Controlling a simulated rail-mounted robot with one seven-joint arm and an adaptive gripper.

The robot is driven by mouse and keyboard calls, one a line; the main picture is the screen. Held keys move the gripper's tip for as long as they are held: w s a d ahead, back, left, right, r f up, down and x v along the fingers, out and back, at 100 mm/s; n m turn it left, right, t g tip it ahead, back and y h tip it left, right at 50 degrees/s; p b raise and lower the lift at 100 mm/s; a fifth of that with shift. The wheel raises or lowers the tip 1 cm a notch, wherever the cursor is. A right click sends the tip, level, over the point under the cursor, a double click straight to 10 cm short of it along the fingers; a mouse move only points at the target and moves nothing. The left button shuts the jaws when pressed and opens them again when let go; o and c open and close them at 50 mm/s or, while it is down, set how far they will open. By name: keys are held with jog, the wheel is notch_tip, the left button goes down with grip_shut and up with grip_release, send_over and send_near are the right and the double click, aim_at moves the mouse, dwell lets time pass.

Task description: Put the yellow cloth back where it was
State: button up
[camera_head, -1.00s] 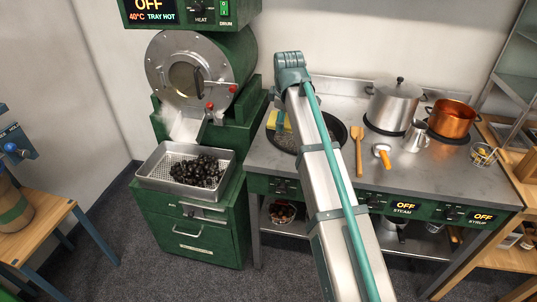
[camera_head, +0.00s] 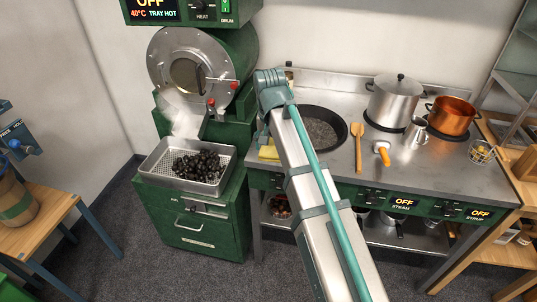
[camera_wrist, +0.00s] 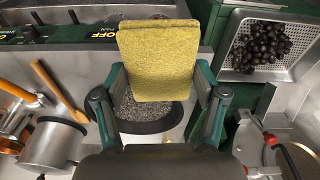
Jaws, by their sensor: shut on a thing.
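The yellow cloth (camera_wrist: 158,62) is a folded, textured pad that shows large in the wrist view. My gripper (camera_wrist: 160,84) is shut on it, with a finger at each side. In the head view the cloth (camera_head: 268,153) shows beside my arm at the counter's front left corner, left of the dark pan (camera_head: 322,130). The wrist view shows the pan of grey grit behind and below the cloth. I cannot tell whether the cloth touches the counter (camera_head: 335,178). My arm hides most of the gripper in the head view.
A perforated tray (camera_head: 153,180) of dark chestnuts sits below the steaming drum roaster (camera_head: 160,58), left of the counter. A wooden spatula (camera_head: 358,145), an orange-handled tool (camera_head: 383,155), a lidded steel pot (camera_head: 393,103) and a copper pot (camera_head: 452,115) stand to the right.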

jog(key=shift+m, duration=0.3)
jog(key=w+f+p, duration=0.1)
jog(key=w+f, duration=0.1)
jog(key=w, duration=0.2)
jog(key=w+a+f+p, duration=0.1)
jog(key=w+f, duration=0.2)
jog(key=w, duration=0.1)
jog(key=w+f+p, duration=0.1)
jog(key=w+f, duration=0.2)
jog(key=w, duration=0.1)
jog(key=shift+w+a+f+p, duration=0.1)
jog(key=shift+w+a+p, duration=0.05)
jog(key=shift+a+p, duration=0.2)
jog(key=shift+w+a+f, duration=0.1)
jog(key=shift+w+f, duration=0.35)
jog(key=shift+f, duration=0.15)
jog(key=shift+w+f+p, duration=0.2)
jog(key=shift+f+p, duration=0.25)
jog(key=shift+f, duration=1.4)
jog(key=shift+f, duration=0.15)
jog(key=o, duration=1)
